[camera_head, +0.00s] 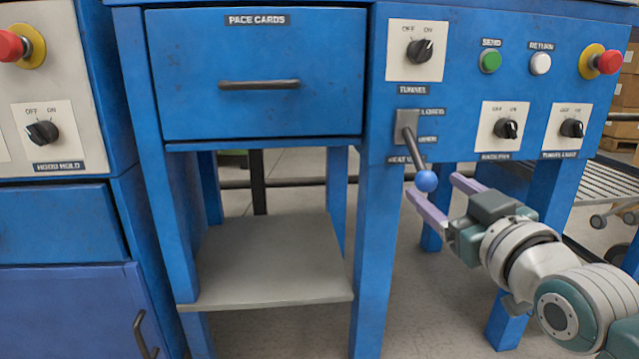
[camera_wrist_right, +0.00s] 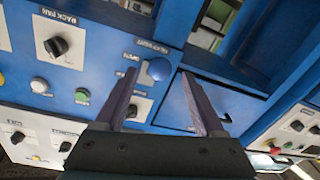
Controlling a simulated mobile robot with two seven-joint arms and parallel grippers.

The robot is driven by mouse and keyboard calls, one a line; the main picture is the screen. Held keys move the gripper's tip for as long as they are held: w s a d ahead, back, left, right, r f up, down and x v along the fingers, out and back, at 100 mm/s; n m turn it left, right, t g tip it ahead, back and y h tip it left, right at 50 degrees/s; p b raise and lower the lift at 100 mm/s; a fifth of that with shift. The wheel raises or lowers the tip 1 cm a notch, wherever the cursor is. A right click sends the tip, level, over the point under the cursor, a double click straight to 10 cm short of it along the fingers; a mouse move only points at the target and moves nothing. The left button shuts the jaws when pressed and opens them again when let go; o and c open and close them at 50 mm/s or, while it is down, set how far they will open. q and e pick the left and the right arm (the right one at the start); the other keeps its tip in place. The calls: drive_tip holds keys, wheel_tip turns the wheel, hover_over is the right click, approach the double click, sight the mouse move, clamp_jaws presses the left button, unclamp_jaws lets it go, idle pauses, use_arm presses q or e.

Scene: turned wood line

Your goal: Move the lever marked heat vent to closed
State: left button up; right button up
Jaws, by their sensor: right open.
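The heat vent lever has a grey mount (camera_head: 407,124) on the blue panel. Its dark rod slopes down and outward to a blue ball knob (camera_head: 426,181). The label below the mount (camera_head: 401,160) is partly hidden by the rod; two smaller position labels sit right of the mount, the upper seeming to read closed. The lever points down, past the lower label. My right gripper (camera_head: 431,185) is open, its purple fingers on either side of the ball. In the right wrist view, the ball (camera_wrist_right: 159,68) shows between the fingertips, with no clear contact. My left gripper is out of view.
A tunnel knob (camera_head: 419,50) is above the lever. Green (camera_head: 490,61) and white (camera_head: 540,64) buttons, a red stop button (camera_head: 608,61) and two more knobs are to the right. A pace cards drawer (camera_head: 250,110) is left, above a grey shelf (camera_head: 265,260).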

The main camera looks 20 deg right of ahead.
sight(416, 168)
drive_tip(key=w+b, duration=0.1)
drive_tip(key=w, duration=0.1)
drive_tip(key=w+b, duration=0.1)
drive_tip(key=w, duration=0.1)
drive_tip(key=w+d+b, duration=0.1)
drive_tip(key=w, duration=0.1)
drive_tip(key=shift+f, duration=0.2)
drive_tip(key=shift+w+d+r+b, duration=0.1)
drive_tip(key=shift+w+r+b, duration=0.1)
drive_tip(key=shift+w+b, duration=0.4)
drive_tip(key=shift+w, duration=0.1)
drive_tip(key=shift+c, duration=0.3)
clamp_jaws()
